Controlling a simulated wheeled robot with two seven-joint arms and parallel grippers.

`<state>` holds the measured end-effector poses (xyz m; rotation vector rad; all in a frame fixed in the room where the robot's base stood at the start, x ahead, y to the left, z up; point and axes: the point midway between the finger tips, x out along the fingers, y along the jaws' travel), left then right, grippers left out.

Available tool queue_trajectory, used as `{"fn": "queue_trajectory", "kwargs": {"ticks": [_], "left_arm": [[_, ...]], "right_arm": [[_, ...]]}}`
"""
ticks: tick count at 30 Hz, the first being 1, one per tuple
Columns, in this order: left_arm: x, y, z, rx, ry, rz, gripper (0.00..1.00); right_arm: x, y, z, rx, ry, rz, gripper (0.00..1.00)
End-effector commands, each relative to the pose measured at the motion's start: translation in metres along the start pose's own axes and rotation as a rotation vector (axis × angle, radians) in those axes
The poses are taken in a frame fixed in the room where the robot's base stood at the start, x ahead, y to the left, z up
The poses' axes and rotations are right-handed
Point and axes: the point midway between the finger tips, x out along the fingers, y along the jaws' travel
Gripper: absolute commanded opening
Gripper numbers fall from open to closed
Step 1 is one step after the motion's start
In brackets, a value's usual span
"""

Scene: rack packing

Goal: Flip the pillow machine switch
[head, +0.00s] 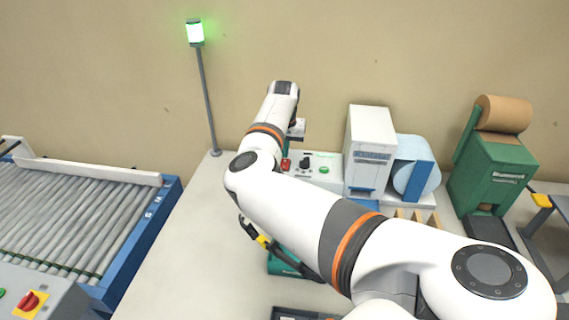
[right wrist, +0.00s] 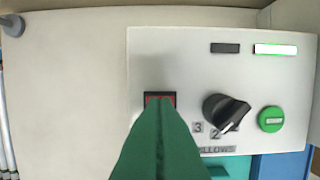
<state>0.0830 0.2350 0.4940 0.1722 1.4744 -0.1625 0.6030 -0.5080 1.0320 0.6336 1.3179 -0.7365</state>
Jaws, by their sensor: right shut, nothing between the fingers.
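The pillow machine (head: 370,132) is a white box with a pale blue film roll beside it, at the back of the bench. Its light control panel (right wrist: 190,70) carries a red rocker switch (right wrist: 167,97) in a dark frame, a black dial (right wrist: 226,112) with numbers, and a green button (right wrist: 271,119). In the head view the red switch (head: 286,165) sits at the panel's left end. My right gripper (right wrist: 160,112) has its green fingers shut and empty, their tips over the lower part of the switch. Contact cannot be told. My left gripper is out of view.
A green paper dispenser (head: 492,170) with a brown roll stands at the right. A roller conveyor (head: 75,210) lies at the left, with a lit green signal lamp (head: 195,33) on a pole behind. A black and yellow tool (head: 262,241) is below my right arm.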

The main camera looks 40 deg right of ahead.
Motion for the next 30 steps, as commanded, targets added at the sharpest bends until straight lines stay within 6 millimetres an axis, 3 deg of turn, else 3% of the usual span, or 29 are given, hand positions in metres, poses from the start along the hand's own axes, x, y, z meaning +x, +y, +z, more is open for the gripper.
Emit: {"fn": "queue_trajectory", "kwargs": {"ticks": [30], "left_arm": [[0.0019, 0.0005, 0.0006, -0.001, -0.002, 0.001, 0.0]], "right_arm": [[0.0066, 0.0, -0.0009, 0.0, 0.0, -0.001, 0.0]]}}
